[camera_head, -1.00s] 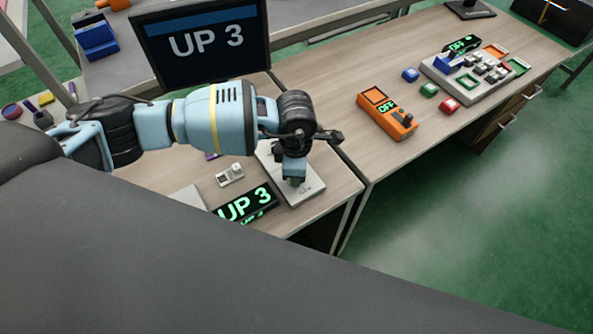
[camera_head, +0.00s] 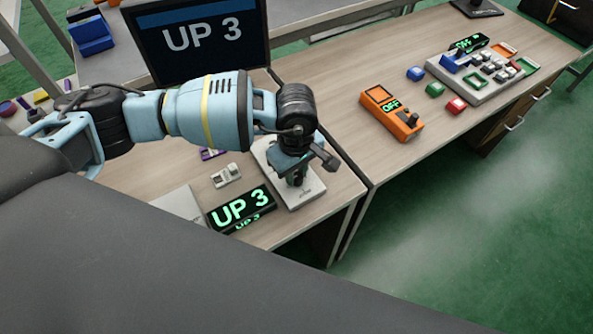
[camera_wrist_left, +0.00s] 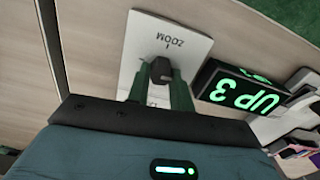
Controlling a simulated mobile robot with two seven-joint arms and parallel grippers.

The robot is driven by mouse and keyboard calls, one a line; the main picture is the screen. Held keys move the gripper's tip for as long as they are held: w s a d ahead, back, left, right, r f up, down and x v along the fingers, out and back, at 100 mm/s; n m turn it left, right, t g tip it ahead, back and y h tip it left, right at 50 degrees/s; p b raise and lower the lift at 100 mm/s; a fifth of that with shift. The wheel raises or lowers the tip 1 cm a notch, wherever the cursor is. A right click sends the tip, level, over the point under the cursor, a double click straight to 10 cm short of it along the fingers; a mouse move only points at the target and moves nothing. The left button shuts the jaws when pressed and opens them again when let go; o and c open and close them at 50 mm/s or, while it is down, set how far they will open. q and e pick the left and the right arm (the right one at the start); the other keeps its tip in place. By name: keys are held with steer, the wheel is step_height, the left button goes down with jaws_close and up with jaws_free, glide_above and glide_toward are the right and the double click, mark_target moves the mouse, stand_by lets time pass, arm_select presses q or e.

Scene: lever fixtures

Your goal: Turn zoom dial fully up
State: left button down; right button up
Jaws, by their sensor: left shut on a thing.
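The zoom dial is a dark knob (camera_wrist_left: 161,70) on a light plate (camera_wrist_left: 190,48) marked ZOOM, seen in the left wrist view. The plate (camera_head: 310,193) also shows in the head view, on the near desk under my left arm. My left gripper (camera_head: 297,180) points down over it, and its body hides most of the knob there. In the wrist view its two green fingers are shut on the knob, one on each side. A display beside the plate (camera_head: 241,208) reads UP 3 in green. My right gripper is not in view.
A monitor (camera_head: 200,40) behind my arm also reads UP 3. A small light switch unit (camera_head: 226,175) lies left of the plate. An orange box reading OFF (camera_head: 391,113) and a grey panel with coloured parts (camera_head: 480,75) stand on the right desk.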

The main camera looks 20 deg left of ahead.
mark_target(296, 174)
arm_select(q)
steer(key=shift+r+m, duration=0.1)
steer(key=shift+m, duration=0.5)
steer(key=c, duration=1.2)
jaws_free()
steer(key=shift+c, duration=0.2)
step_height(296, 174, up, 8)
steer(key=shift+f, duration=0.1)
